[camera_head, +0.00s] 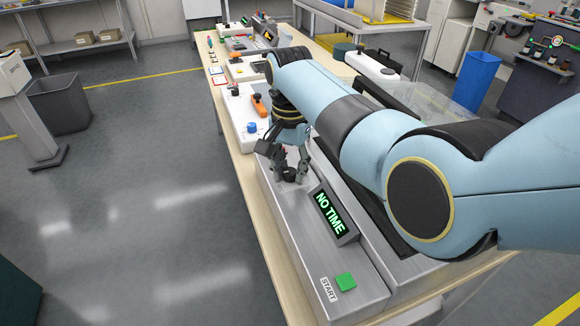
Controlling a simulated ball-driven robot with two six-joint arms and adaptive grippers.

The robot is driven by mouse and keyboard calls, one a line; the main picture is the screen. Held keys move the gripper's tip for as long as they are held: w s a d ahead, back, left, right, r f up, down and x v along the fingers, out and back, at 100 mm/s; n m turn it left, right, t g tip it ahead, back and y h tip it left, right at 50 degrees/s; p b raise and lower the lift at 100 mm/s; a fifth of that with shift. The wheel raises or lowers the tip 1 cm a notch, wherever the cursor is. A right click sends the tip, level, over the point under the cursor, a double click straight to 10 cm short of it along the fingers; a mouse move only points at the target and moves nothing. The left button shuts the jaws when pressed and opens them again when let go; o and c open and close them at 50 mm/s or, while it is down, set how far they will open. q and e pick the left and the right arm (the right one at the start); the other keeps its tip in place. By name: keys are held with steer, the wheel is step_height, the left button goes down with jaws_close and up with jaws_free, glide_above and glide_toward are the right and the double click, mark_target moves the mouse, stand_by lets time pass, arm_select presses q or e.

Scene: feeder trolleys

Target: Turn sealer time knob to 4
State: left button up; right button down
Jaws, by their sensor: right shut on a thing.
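The sealer (301,236) is a long grey metal box on the near part of the bench. Its tilted display (331,213) reads "NO TIME" in green. A green button (346,282) beside a "START" label is at its near end. My right gripper (290,177) points down at the far end of the sealer's top and is shut on the small dark time knob (289,174). The fingers cover most of the knob, so its pointer and scale cannot be read. My left gripper is out of view.
A white box (241,107) with a blue knob and an orange-handled lever stands just beyond the sealer. More devices line the far bench. My right arm hides the sealer's right side. Open floor lies left, with a dark bin (60,104) farther back.

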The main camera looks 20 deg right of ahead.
steer(key=shift+r+m+p, duration=0.15)
steer(key=shift+m+p, duration=0.45)
steer(key=shift+m, duration=0.2)
steer(key=shift+m+p, duration=0.7)
steer(key=shift+m, duration=0.5)
steer(key=m+p, duration=0.1)
steer(key=m, duration=0.1)
steer(key=shift+m, duration=0.3)
steer(key=m+p, duration=0.1)
steer(key=m, duration=0.2)
steer(key=shift+m, duration=0.4)
steer(key=m+p, duration=0.1)
steer(key=m, duration=0.8)
steer(key=shift+m+p, duration=0.35)
steer(key=shift+m, duration=1.75)
